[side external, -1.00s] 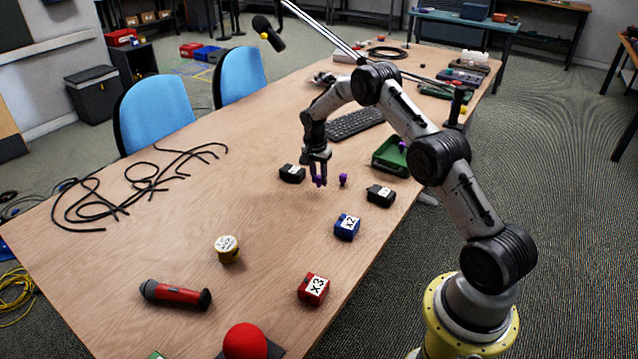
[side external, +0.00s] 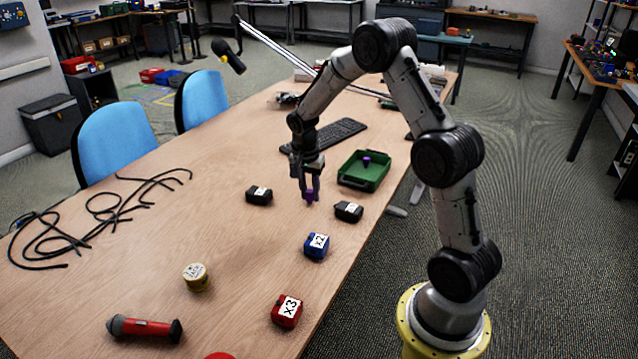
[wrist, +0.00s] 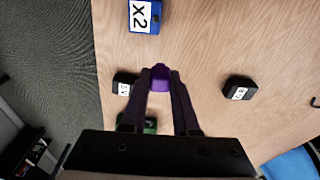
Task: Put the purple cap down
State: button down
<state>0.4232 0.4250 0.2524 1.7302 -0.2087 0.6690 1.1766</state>
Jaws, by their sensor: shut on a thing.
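The purple cap (side external: 310,196) is between the fingertips of my gripper (side external: 309,192), which is shut on it. In the wrist view the purple cap (wrist: 160,77) shows between the two fingers, its top sticking out past the tips of my gripper (wrist: 161,84). The fingers point down, low over the wooden table (side external: 230,225); I cannot tell whether the cap touches the tabletop. Another purple piece (side external: 366,161) stands in the green tray (side external: 350,182) behind and to the right.
Black boxes lie left (side external: 259,195) and right (side external: 348,211) of my gripper. A blue X2 box (side external: 317,246) and a red X3 box (side external: 287,310) are nearer the camera. A keyboard (side external: 335,135) lies behind. The wood left of the blue box is clear.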

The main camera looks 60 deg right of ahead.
jog(key=shift+w+r+n, duration=0.1)
jog(key=shift+r+n, duration=0.2)
jog(key=shift+n, duration=0.2)
jog(key=s+d+m, duration=0.1)
jog(key=s+d, duration=0.4)
jog(key=d, duration=0.6)
jog(key=s+d+m, duration=0.1)
jog(key=s+d, duration=0.5)
jog(key=d, duration=0.6)
send_near(364, 172)
jog(key=a, duration=0.1)
jog(key=s+a+f, duration=0.1)
jog(key=a+f, duration=0.1)
jog(key=a, duration=0.1)
jog(key=shift+s+a+f, duration=0.1)
jog(key=shift+s+f, duration=0.05)
jog(key=shift+s, duration=0.25)
jog(key=shift+f, duration=1.65)
jog(key=shift+f, duration=0.15)
